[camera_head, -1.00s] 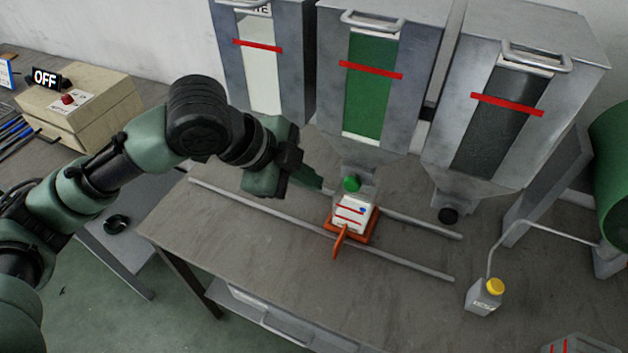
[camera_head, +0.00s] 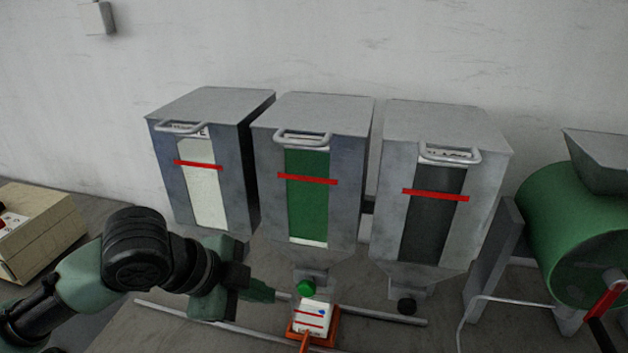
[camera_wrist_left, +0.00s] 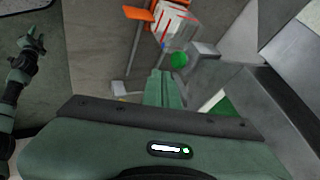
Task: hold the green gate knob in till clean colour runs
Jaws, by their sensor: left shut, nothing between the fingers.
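The green gate knob (camera_head: 305,288) sits at the outlet under the middle hopper (camera_head: 312,110), whose window shows green. It also shows in the left wrist view (camera_wrist_left: 179,60). My left gripper (camera_head: 272,294) is shut and empty, just left of the knob with a small gap. Its fingers (camera_wrist_left: 163,90) point towards the knob in the wrist view. Below the knob, a white box with red lines (camera_head: 312,317) stands on an orange tray (camera_head: 330,338). No running colour can be made out.
A white-window hopper (camera_head: 205,198) stands left and a dark-window hopper (camera_head: 434,215) right, with a black knob (camera_head: 407,306) below. Rails (camera_head: 385,317) run along the bench. A green drum machine (camera_head: 565,220) stands far right, a beige box (camera_head: 45,230) far left.

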